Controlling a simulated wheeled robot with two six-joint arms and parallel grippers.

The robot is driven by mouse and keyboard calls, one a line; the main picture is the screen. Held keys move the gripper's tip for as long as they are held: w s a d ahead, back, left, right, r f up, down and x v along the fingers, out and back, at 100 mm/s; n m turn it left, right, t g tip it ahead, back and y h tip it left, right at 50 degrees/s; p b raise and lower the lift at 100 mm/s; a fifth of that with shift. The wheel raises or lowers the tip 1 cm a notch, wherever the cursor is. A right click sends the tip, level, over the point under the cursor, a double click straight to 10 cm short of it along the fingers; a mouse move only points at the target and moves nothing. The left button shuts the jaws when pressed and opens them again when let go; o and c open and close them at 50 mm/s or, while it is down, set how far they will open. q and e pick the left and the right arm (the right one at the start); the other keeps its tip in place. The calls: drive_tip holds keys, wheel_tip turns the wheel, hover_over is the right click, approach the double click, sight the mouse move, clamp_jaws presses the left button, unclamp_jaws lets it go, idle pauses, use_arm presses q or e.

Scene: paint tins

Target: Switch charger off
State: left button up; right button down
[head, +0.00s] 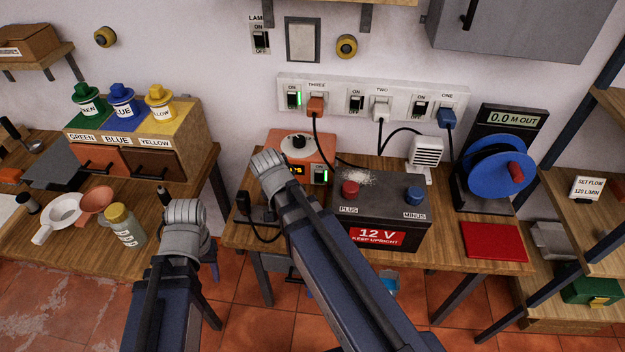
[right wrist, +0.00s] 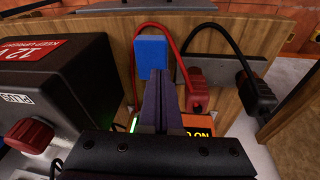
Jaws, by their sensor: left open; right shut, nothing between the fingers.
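The orange charger (head: 318,146) stands on the bench against the wall, left of the 12 V battery (head: 385,215). It has a dark knob on top, a lit orange display, and a front switch (head: 319,174) with a green light beside it. My right gripper (head: 268,163) is in front of the charger's left part and hides some of it. In the right wrist view its fingers (right wrist: 160,100) are shut and empty, over the charger (right wrist: 196,132), whose display partly reads "ON"; a green light shows left of them. My left gripper (head: 185,212) is open, left of the bench.
The wall socket strip (head: 440,100) has a green-lit switch at THREE, where an orange plug (head: 316,104) sits. The right wrist view shows a red clamp (right wrist: 197,92) and a black clamp (right wrist: 258,92). A blue hose reel (head: 495,172) stands at right.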

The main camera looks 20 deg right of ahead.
use_arm(q)
drive_tip(key=shift+r, duration=0.1)
use_arm(e)
drive_tip(key=w+d+r+m+t+h, duration=0.1)
drive_tip(key=w+d+r+m+h, duration=0.2)
drive_tip(key=m, duration=1.2)
drive_tip(key=w+d+h, duration=0.1)
drive_tip(key=w+d, duration=0.1)
drive_tip(key=w, duration=0.1)
drive_tip(key=shift+w+d+r+m, duration=0.15)
drive_tip(key=shift+d+r+m, duration=0.1)
drive_tip(key=shift+r+m, duration=0.05)
